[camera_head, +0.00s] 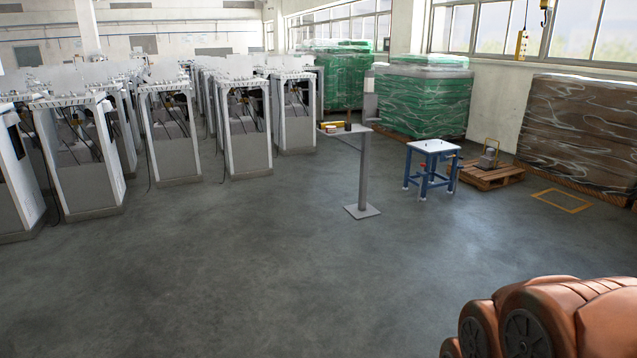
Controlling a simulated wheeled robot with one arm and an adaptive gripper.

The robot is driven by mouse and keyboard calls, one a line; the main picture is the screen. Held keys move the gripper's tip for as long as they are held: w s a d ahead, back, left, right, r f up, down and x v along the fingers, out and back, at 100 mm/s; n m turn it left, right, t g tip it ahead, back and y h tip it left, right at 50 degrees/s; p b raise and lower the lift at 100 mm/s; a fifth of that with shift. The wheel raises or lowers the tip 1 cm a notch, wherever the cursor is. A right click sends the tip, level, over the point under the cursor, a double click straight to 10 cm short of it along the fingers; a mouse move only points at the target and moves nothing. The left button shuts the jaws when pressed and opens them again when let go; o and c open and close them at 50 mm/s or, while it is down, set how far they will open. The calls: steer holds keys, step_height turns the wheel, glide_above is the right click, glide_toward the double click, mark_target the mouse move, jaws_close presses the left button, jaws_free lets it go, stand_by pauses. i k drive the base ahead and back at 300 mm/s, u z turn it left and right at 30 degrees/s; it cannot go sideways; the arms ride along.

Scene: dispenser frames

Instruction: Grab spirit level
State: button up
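A small yellow object (334,124), possibly the spirit level, lies at the left end of a raised grey shelf on a pedestal stand (363,180), right of the picture's middle. It is too small to identify for certain. A small dark item (348,127) stands beside it on the same shelf. My gripper is not in view. An orange part of my arm shows at the bottom right, far from the stand.
Rows of white-grey dispenser frames (250,148) fill the left and back. Right of the stand are a blue workbench (432,147), a wooden pallet (490,176) and wrapped stacks (580,130). The grey floor (260,260) between me and the stand is clear.

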mark_target(337, 125)
steer(key=z, duration=0.35)
steer(key=i, duration=4.1)
steer(key=u, duration=0.45)
steer(key=i, duration=2.15)
steer(key=u, duration=1)
steer(key=i, duration=0.85)
steer(key=u, duration=0.75)
